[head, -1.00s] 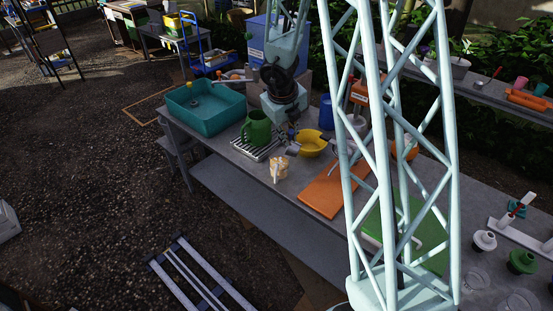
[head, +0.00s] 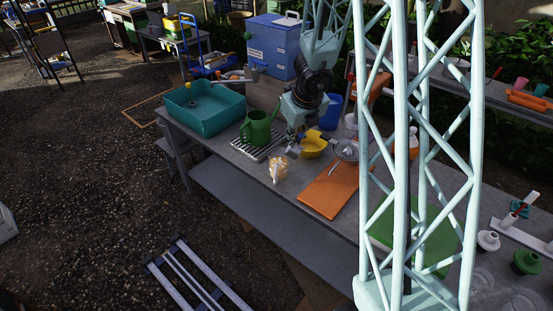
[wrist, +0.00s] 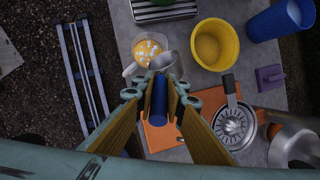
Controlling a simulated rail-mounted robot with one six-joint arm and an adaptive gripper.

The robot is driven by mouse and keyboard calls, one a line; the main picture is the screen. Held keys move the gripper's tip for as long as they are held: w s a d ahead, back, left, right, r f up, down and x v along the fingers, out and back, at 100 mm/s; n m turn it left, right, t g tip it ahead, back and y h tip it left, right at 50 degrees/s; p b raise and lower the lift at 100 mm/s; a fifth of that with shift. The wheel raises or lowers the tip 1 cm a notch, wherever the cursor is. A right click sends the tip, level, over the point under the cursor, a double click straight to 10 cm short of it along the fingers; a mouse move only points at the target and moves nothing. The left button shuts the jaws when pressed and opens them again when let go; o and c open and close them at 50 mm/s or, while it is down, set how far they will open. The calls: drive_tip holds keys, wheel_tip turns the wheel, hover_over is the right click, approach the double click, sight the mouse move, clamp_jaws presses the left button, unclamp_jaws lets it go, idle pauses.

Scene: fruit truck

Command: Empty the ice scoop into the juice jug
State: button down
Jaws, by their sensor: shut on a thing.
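The juice jug (head: 277,172) is a small clear jug of orange juice on the grey table. In the wrist view the jug (wrist: 141,52) has white pieces at its top. My gripper (wrist: 158,98) is shut on the blue handle of the ice scoop (wrist: 158,112). The scoop's grey metal bowl (wrist: 165,62) is at the jug's right rim, overlapping it in this view. I cannot tell its height above the jug or what is in it. In the head view my gripper (head: 293,148) is just behind and right of the jug; the scoop is hard to make out there.
A yellow bowl (head: 315,141) is behind the jug. A green watering can (head: 257,129) stands on a slatted rack to the left, beside a teal basin (head: 205,119). An orange board (head: 333,193) and a metal strainer (wrist: 232,125) are to the right. A blue cup (wrist: 272,24) is farther back.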

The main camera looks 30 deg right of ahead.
drive_tip(key=shift+s+d+f+t+b, duration=0.15)
drive_tip(key=shift+s+d+t+b, duration=0.05)
drive_tip(key=shift+d+t+b, duration=0.15)
drive_tip(key=shift+s+d+f+y+b, duration=0.15)
drive_tip(key=shift+s+d+y+b, duration=0.1)
drive_tip(key=shift+y+b, duration=0.2)
drive_tip(key=shift+s+d+r+t+y+b, duration=0.25)
drive_tip(key=shift+s+d+t+y+b, duration=0.25)
drive_tip(key=shift+t, duration=0.25)
drive_tip(key=s+d+f+m+t+y+b, duration=0.2)
drive_tip(key=s+d+t+y+b, duration=0.3)
drive_tip(key=s+d+b, duration=0.3)
drive_tip(key=shift+d+f+t+y+b, duration=0.35)
drive_tip(key=shift+f+t+b, duration=0.45)
drive_tip(key=shift+t+b, duration=0.15)
idle(2.0)
drive_tip(key=shift+r, duration=0.2)
idle(0.6)
